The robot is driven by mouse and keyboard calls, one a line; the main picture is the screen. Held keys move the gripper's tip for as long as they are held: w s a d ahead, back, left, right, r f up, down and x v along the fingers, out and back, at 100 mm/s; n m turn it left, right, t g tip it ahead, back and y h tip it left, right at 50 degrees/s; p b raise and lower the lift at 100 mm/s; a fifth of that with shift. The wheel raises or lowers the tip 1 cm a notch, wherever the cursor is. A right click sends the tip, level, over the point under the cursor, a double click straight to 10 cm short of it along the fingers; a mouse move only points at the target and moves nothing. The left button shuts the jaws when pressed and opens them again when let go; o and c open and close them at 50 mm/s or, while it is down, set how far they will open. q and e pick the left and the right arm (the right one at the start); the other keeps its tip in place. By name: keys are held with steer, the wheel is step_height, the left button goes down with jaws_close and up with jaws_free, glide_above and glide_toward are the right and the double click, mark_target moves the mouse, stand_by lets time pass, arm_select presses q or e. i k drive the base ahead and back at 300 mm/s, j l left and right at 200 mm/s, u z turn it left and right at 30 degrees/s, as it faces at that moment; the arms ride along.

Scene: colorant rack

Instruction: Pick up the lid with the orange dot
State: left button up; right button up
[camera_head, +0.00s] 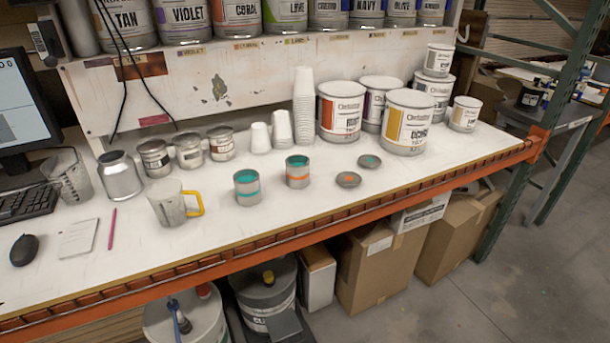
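The lid with the orange dot (348,180) lies flat on the white bench near its front edge. It is a small round grey lid with an orange mark on top. A second grey lid with a teal dot (370,161) lies just behind it to the right. Neither of my grippers shows in the head view.
Large labelled paint buckets (341,111) and stacked white cups (304,107) stand behind the lids. A clear jug with a yellow handle (174,203) stands left of the cans. An orange rail (300,220) runs along the bench front. Bench right of the lids is clear.

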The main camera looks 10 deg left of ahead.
mark_target(348, 179)
steer(key=i+l+u, duration=0.1)
steer(key=u, duration=1.25)
steer(key=l+u, duration=0.4)
steer(key=k+l+u, duration=0.1)
steer(key=l+u, duration=0.3)
steer(key=k+l+u, duration=0.2)
steer(key=l, duration=0.2)
steer(key=k+l+u, duration=0.1)
steer(key=l+u, duration=0.15)
steer(key=l, duration=0.15)
steer(key=k+l, duration=0.2)
steer(key=l, duration=0.2)
steer(key=k+l+u, duration=0.1)
steer(key=l, duration=0.3)
steer(key=k, duration=0.1)
